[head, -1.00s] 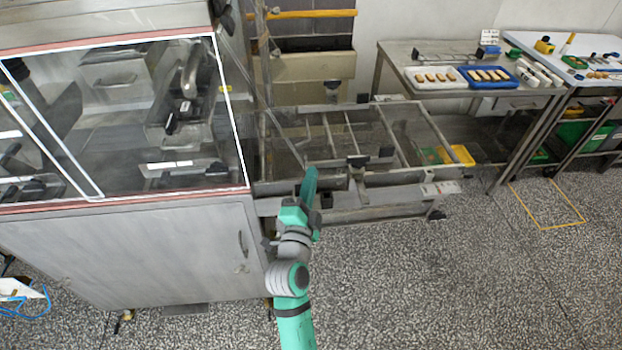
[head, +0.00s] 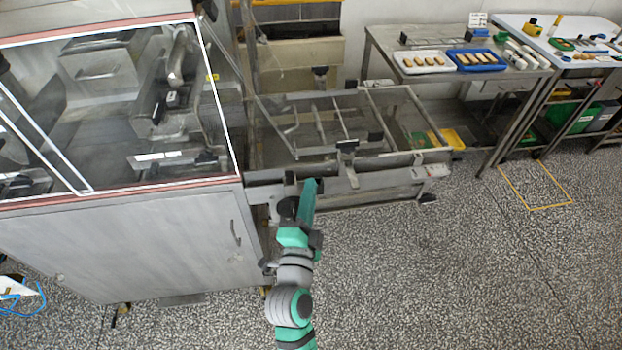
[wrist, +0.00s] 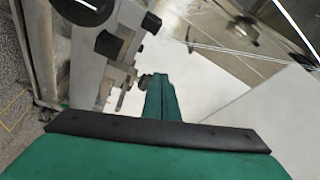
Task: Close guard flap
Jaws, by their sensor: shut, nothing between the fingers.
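The enrober cabinet (head: 130,245) stands at the left, with white-edged clear panels (head: 75,110) above its grey door. A clear sheet with a thin metal edge (head: 224,60) slants at the cabinet's right end, beside the mesh bed. I cannot tell for sure which panel is the guard flap. My gripper (head: 310,186) is shut and empty, just in front of the bed's near rail, right of the cabinet corner. In the wrist view the gripper (wrist: 160,98) points toward pale, blurred panels; contact cannot be judged.
The mesh conveyor bed (head: 400,160) extends right of the cabinet, with metal bars and brackets. A steel table (head: 390,42) behind holds a white tray (head: 400,63) and a blue tray (head: 455,60) of bars. The speckled floor at front right is clear.

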